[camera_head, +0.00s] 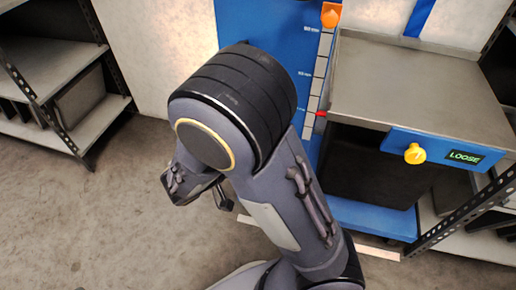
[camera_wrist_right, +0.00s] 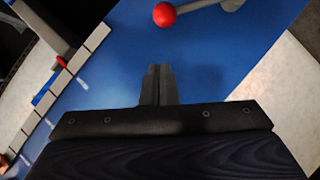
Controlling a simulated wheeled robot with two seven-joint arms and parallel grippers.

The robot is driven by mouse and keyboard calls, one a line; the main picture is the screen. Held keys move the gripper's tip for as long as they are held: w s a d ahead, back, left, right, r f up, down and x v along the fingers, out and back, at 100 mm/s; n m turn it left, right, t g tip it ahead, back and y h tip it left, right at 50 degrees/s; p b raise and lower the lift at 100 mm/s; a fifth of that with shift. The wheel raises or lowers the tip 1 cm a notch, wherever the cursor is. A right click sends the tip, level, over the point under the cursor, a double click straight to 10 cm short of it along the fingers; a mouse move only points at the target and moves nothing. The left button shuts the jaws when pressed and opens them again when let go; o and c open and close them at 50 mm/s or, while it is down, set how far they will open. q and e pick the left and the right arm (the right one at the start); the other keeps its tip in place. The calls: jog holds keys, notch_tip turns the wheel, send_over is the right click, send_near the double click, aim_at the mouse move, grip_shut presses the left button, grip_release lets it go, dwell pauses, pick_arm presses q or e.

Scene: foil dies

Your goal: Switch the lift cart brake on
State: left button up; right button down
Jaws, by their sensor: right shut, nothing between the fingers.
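The lift cart has a flat grey metal top (camera_head: 420,80) and a blue front panel (camera_head: 393,139). On that panel sits a yellow knob (camera_head: 414,154), and beside it a small dark display (camera_head: 464,156) reads LOOSE in green. My right gripper (camera_wrist_right: 158,72) shows in the right wrist view, its fingers together and empty, in front of a blue surface. In the head view my large arm covers part of the scene, and the fingertips cannot be made out. My left gripper is not in view.
A red ball (camera_wrist_right: 164,14) on a grey lever is ahead of the right fingers, apart from them. A blue upright (camera_head: 260,25) carries a scale (camera_head: 322,70) with a red pointer and an orange piece (camera_head: 330,14) above. Shelves (camera_head: 60,90) stand left; the floor (camera_head: 70,220) is clear.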

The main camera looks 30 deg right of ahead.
jog(key=p+v, duration=0.1)
jog(key=v, duration=0.5)
jog(key=shift+a+r, duration=0.25)
jog(key=shift+a, duration=0.05)
jog(key=shift+s, duration=0.1)
jog(key=s+d+n+g+y, duration=0.2)
jog(key=s+d+g+y, duration=0.15)
jog(key=s+y, duration=0.9)
notch_tip(320, 180, up, 35)
jog(key=a+n+t+y+p, duration=0.1)
jog(key=t+y+p, duration=0.3)
jog(key=p, duration=2.7)
jog(key=shift+a+r+t, duration=0.15)
jog(key=shift+r+t, duration=0.1)
jog(key=shift+t, duration=0.6)
jog(key=shift+s, duration=0.1)
